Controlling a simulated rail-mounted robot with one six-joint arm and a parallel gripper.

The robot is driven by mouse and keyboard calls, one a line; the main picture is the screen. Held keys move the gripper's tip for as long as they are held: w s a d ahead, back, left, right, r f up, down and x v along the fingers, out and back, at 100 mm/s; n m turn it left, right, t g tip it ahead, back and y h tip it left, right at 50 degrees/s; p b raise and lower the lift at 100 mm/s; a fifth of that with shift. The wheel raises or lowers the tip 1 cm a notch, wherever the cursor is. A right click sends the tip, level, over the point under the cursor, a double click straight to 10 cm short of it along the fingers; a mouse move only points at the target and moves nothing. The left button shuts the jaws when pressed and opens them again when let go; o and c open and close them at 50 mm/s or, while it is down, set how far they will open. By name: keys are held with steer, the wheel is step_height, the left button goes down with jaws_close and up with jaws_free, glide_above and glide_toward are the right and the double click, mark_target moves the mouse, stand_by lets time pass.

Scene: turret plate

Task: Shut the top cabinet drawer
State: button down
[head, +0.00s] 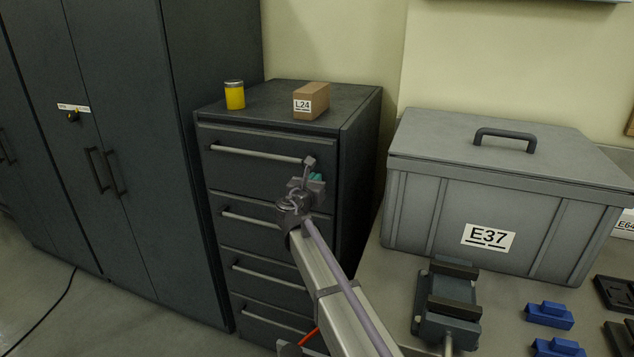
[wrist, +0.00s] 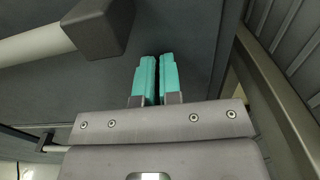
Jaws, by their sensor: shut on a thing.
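The grey drawer cabinet (head: 360,125) stands between the tall lockers and the bench. Its top drawer (head: 255,178) looks close to flush with the cabinet front; I cannot tell whether a small gap is left. The drawer's bar handle (head: 255,153) also shows in the wrist view (wrist: 35,45), with its end block left of my fingers. My gripper (head: 316,177) is at the right end of the top drawer front, just below and beside the handle's end. In the wrist view its teal fingers (wrist: 157,78) are nearly together, pointing at the drawer face. Nothing held shows between them.
A yellow jar (head: 235,96) and a cardboard box marked L24 (head: 311,101) stand on the cabinet. Right of it, a large grey case marked E37 (head: 420,205) and a vise (head: 446,300) stand on the bench. Open floor lies in front of the lockers (head: 120,150).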

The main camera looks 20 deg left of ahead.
steer(key=shift+w+r, duration=0.15)
steer(key=shift+w, duration=0.1)
steer(key=s, duration=1.4)
steer(key=shift+s+d, duration=0.25)
steer(key=shift+d, duration=0.15)
